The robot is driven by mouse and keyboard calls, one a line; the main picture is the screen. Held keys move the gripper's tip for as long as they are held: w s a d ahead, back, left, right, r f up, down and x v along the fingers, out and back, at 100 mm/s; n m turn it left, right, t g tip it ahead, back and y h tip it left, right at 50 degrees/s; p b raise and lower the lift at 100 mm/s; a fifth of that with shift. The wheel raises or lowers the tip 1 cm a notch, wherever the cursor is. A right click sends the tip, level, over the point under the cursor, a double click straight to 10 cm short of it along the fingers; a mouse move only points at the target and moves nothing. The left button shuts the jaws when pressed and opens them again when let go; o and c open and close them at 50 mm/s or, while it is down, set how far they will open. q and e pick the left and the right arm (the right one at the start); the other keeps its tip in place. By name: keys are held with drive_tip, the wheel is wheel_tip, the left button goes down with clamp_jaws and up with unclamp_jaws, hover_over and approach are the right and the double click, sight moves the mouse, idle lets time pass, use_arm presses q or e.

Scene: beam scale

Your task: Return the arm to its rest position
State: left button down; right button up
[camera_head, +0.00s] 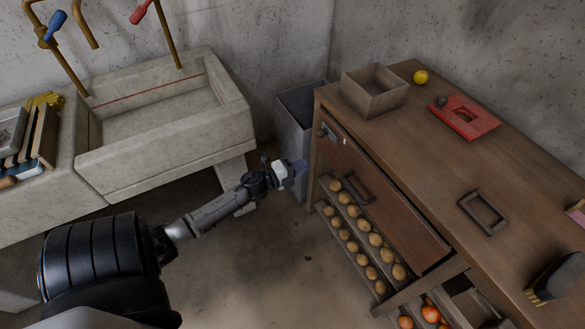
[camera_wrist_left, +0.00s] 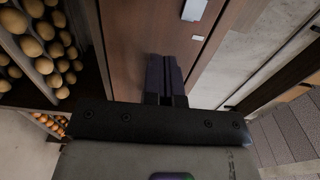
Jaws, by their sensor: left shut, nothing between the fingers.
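My left arm (camera_head: 212,211) reaches in from the lower left across the open floor, stretched toward the wooden cabinet. My left gripper (camera_head: 301,166) is shut and empty, just left of the cabinet's front and in front of the grey bin. In the left wrist view its dark fingers (camera_wrist_left: 165,76) are together, with the brown cabinet front (camera_wrist_left: 133,30) behind them. Whether the fingertips touch the cabinet cannot be told. My right gripper is not in view.
A stone sink (camera_head: 165,130) stands at left and a grey bin (camera_head: 296,125) in the corner. The cabinet top (camera_head: 430,165) carries a box (camera_head: 373,91), a yellow fruit (camera_head: 421,77) and a red object (camera_head: 465,117). Racks of round produce (camera_head: 375,240) are below. The floor (camera_head: 265,265) is mostly clear.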

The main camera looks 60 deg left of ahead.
use_arm(q)
drive_tip(key=shift+s, duration=1.3)
